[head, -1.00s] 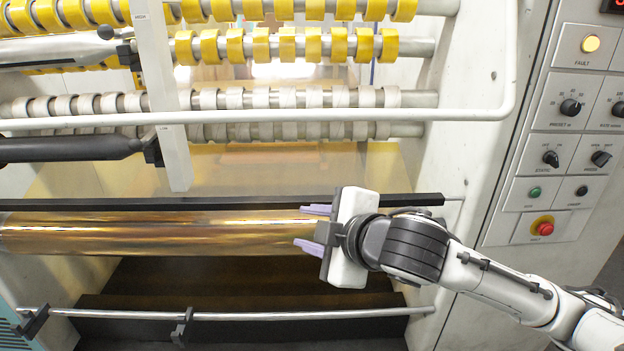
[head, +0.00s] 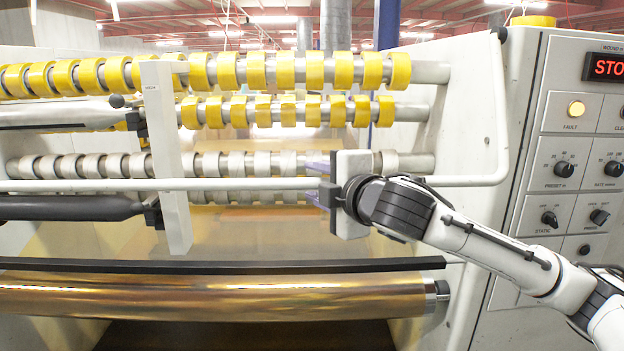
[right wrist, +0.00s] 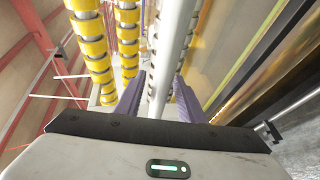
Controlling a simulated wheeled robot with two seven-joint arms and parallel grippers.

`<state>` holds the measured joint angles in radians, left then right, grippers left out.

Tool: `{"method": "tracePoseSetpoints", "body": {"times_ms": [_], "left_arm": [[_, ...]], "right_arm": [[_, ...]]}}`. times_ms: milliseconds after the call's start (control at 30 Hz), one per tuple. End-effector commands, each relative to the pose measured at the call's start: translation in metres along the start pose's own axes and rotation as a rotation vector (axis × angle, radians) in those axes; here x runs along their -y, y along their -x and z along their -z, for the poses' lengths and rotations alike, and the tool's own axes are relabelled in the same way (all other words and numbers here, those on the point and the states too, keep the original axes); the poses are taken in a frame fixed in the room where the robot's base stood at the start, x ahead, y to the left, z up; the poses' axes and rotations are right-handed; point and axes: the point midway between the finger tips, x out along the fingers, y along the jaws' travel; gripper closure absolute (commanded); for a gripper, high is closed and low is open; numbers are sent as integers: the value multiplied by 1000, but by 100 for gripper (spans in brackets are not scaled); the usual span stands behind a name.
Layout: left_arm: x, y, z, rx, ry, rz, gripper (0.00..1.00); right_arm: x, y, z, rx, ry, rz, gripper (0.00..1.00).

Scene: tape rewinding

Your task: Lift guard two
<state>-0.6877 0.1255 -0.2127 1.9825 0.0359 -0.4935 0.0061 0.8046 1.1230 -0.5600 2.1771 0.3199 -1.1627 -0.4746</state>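A long pale tubular guard bar (head: 250,184) runs across the front of the machine and bends upward at its right end. I see no label that marks it as guard two. My right gripper (head: 318,184) is at the right part of this bar, with one purple finger above it and one below. In the right wrist view the bar (right wrist: 174,45) runs between the two spread fingers of the gripper (right wrist: 158,90). The gripper is open; I cannot tell whether a finger touches the bar. My left gripper is not in view.
Behind the bar are shafts with yellow tape rolls (head: 285,68) and pale cores (head: 262,163). A white upright plate (head: 165,130) crosses the bar at left. Below are a black bar (head: 220,266) and a gold roll (head: 210,297). A control panel (head: 566,160) stands at right.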

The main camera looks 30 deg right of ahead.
Motion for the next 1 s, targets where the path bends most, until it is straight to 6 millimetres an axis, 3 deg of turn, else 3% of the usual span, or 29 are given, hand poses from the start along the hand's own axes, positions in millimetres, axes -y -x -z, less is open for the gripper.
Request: {"method": "tracePoseSetpoints", "body": {"times_ms": [200, 467, 700, 1000], "left_arm": [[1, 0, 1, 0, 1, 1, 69], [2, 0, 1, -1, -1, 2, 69], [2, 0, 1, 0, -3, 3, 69], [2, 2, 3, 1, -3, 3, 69]], "right_arm": [[0, -18, 0, -1, -1, -1, 64], [0, -19, 0, -1, 0, -1, 64], [0, -19, 0, 0, 0, -1, 100], [-1, -18, 4, -4, 0, 0, 100]]}}
